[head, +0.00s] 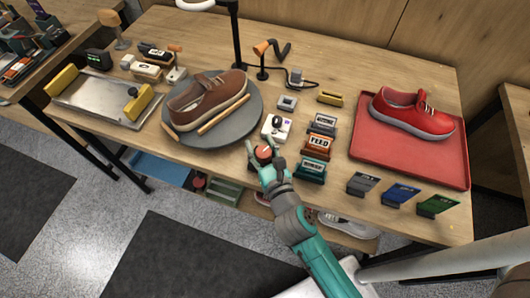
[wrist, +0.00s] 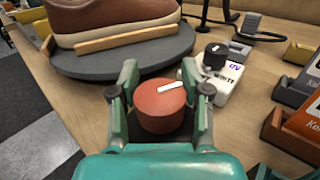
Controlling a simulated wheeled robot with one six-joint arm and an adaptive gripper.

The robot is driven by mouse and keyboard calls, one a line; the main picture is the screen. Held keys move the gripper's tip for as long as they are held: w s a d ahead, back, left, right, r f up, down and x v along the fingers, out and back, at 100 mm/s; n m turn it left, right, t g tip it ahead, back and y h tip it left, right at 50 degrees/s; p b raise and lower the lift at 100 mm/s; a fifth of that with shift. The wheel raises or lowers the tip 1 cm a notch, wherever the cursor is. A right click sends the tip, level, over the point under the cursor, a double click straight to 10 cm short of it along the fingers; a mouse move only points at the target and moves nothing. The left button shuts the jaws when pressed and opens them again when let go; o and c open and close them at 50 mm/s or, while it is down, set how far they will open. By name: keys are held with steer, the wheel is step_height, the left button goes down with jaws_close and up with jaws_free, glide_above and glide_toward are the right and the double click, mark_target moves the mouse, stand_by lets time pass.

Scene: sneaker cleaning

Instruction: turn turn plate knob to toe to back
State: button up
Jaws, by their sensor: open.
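The turn plate (head: 250,118) is a round grey disc on the table, and a brown sneaker (head: 208,96) lies on it between two wooden bars. The plate's edge also shows in the wrist view (wrist: 120,66). A red-brown round knob (wrist: 160,108) with a white pointer line sits in front of the plate; the line slants toward the upper right in the wrist view. In the head view the knob (head: 263,152) is partly hidden by my gripper. My gripper (wrist: 165,95) is open, with one finger on each side of the knob. I cannot tell whether the fingers touch it.
A white box with a black knob (wrist: 213,75) stands close to the right of my gripper. Small labelled holders, one reading FEED (head: 317,145), stand further right. A red tray (head: 405,155) holds a red sneaker (head: 412,112). A metal tray (head: 105,97) is at the left.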

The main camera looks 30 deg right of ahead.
steer(key=s, duration=1.1)
steer(key=shift+s+a, duration=0.4)
steer(key=shift+a, duration=0.05)
